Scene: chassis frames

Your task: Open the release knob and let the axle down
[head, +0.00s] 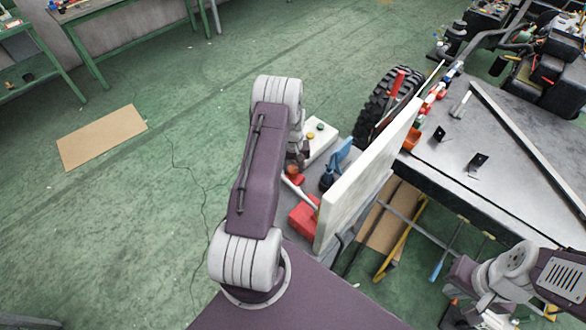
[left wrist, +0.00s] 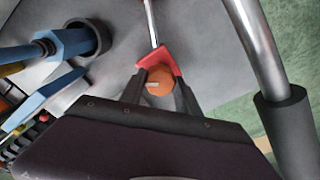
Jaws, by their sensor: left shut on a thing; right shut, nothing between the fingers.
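In the left wrist view my left gripper (left wrist: 158,84) is shut on an orange knob (left wrist: 160,82), which sits in a red bracket (left wrist: 150,57) at the end of a thin metal rod (left wrist: 151,20). In the head view my purple left arm covers most of this gripper, beside an orange-red spot that may be the knob. My right gripper (head: 456,312) is at the lower right of the head view, small and partly hidden, shut and empty. I cannot make out the axle for certain.
A white upright panel (head: 365,175) stands right of my left arm, with a red box (head: 303,216) beside it. A grey workbench (head: 480,165) and a black tyre (head: 378,103) are beyond. A grey tube (left wrist: 258,45) runs close right of the left gripper. Green floor is open at left.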

